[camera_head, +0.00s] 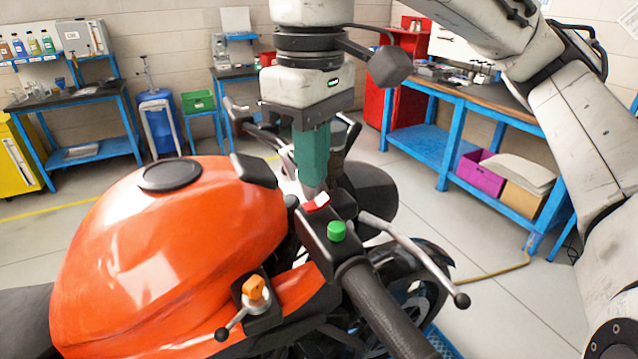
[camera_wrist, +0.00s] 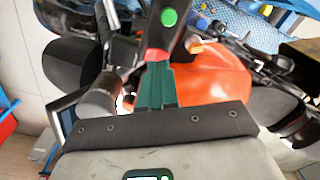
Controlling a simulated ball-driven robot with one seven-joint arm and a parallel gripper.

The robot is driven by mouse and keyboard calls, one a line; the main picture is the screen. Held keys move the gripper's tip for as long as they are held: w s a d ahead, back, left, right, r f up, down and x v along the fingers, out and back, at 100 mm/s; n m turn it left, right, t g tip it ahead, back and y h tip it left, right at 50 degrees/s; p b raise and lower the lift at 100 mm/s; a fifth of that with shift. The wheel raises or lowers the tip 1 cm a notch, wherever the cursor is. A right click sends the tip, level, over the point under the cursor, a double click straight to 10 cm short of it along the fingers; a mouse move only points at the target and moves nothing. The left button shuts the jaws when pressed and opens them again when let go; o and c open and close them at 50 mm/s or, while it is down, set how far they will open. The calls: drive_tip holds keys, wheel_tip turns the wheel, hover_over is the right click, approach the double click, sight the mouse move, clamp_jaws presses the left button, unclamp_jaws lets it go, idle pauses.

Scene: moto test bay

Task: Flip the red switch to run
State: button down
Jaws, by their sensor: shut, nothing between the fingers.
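The red switch (camera_head: 317,202) is a small rocker with a white part, on the black handlebar control box (camera_head: 318,240) of the orange motorcycle. A round green button (camera_head: 336,231) sits on the same box, nearer to me. My gripper (camera_head: 314,188) points down with its teal fingers closed and empty, the tips right at the far side of the red switch. I cannot tell whether they touch it. In the wrist view the red switch (camera_wrist: 155,54) shows just beyond the fingertips (camera_wrist: 155,66), partly hidden by them, with the green button (camera_wrist: 169,17) farther off.
The orange tank (camera_head: 170,240) fills the left, with an orange key-like knob (camera_head: 254,290) on a black mount near it. A silver lever (camera_head: 415,258) and black grip (camera_head: 385,310) extend right of the box. Blue workbenches (camera_head: 430,150) stand behind, apart from the motorcycle.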

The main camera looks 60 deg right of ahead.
sight(312, 204)
wheel_tip(312, 204, up, 4)
drive_tip(key=p, duration=0.3)
drive_tip(key=shift+r+p, duration=0.1)
drive_tip(key=shift+p, duration=0.3)
idle(0.4)
